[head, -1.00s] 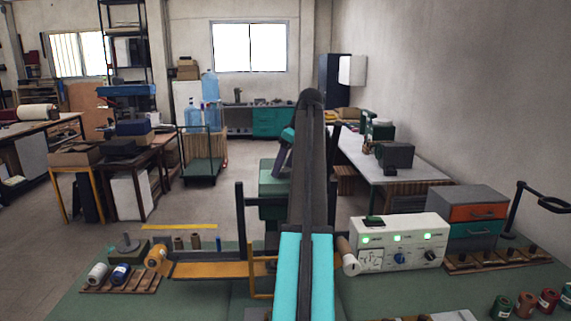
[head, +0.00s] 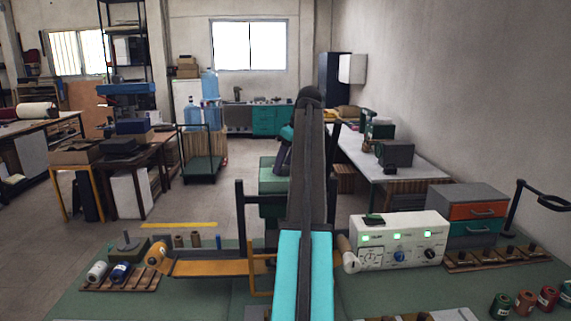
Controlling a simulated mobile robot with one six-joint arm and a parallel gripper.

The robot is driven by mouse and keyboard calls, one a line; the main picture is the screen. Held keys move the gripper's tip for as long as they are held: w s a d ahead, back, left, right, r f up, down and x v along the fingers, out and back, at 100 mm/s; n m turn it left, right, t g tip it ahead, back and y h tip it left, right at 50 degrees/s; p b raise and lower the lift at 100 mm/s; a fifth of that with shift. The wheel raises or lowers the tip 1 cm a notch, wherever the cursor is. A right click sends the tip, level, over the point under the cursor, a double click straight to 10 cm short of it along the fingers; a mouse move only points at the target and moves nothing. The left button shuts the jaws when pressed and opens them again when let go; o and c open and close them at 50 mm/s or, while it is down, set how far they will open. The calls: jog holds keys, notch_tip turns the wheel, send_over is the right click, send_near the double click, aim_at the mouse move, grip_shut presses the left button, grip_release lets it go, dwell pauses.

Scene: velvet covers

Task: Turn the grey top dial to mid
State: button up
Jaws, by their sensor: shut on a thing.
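My raised arm fills the middle of the head view and covers much of the machine (head: 274,172) behind it. My gripper is hidden behind the arm, so I cannot see its fingers or what they touch. No grey top dial can be made out; it may be behind my arm. A white control box (head: 443,226) stands on the green table to the right of the arm. Its front has a blue knob (head: 400,256), a black knob (head: 430,254) and several lit green indicators.
A grey cabinet (head: 470,198) with orange and teal drawers stands right of the box. Spools (head: 524,304) stand at the front right. A rack with spools (head: 97,272) lies at the left. A dark post (head: 240,225) rises left of my arm.

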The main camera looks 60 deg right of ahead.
jog(key=m+h, duration=0.1)
jog(key=m, duration=0.2)
jog(key=shift+a+b, duration=0.1)
jog(key=shift+b, duration=0.25)
jog(key=m+h, duration=0.1)
jog(key=m, duration=0.1)
jog(key=m+g+h, duration=0.1)
jog(key=m, duration=0.2)
jog(key=shift+w+a+m, duration=0.1)
jog(key=shift+w+m, duration=0.05)
jog(key=shift+m, duration=0.15)
jog(key=m+g, duration=0.1)
jog(key=m, duration=0.3)
jog(key=shift+w+g+h+b, duration=0.1)
jog(key=shift+g+h+b, duration=0.25)
jog(key=shift+g+h, duration=0.05)
jog(key=shift+w+m+g, duration=0.1)
jog(key=shift+m+g, duration=0.7)
jog(key=shift+m, duration=1.4)
jog(key=shift+a, duration=0.1)
jog(key=o, duration=1)
jog(key=shift+o, duration=0.2)
